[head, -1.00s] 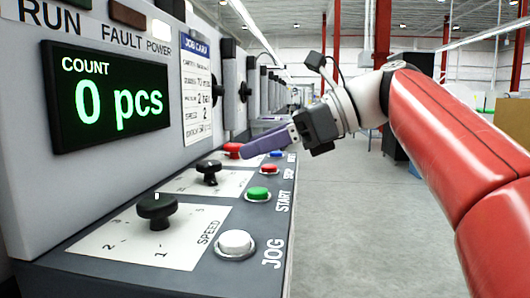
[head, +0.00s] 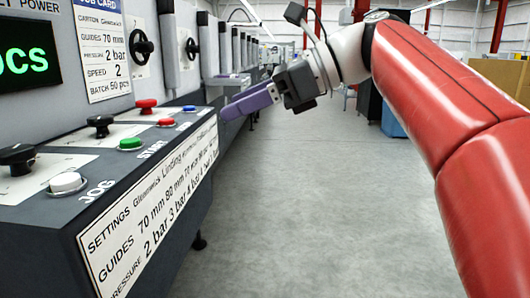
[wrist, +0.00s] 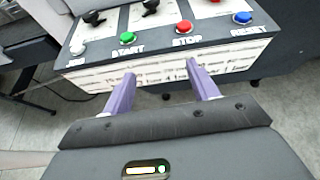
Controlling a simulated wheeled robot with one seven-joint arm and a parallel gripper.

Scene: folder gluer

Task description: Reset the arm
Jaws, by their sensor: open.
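My red arm reaches in from the right in the head view. My gripper (head: 228,112) has purple fingers and hangs in the air just right of the machine's control panel. In the wrist view my gripper (wrist: 160,72) is open, with two separate purple fingers and nothing between them. Its fingertips lie in front of the panel's front face, below the green START button (wrist: 128,38), the red STOP button (wrist: 184,27) and the blue RESET button (wrist: 242,18). I cannot see the fingers touching anything.
The control panel (head: 40,230) carries a white JOG button (head: 68,182), black knobs (head: 100,124) and a red knob (head: 146,106). A settings label (head: 150,215) covers its side. Open grey floor (head: 300,200) lies to the right. A blue bin (head: 392,120) stands farther back.

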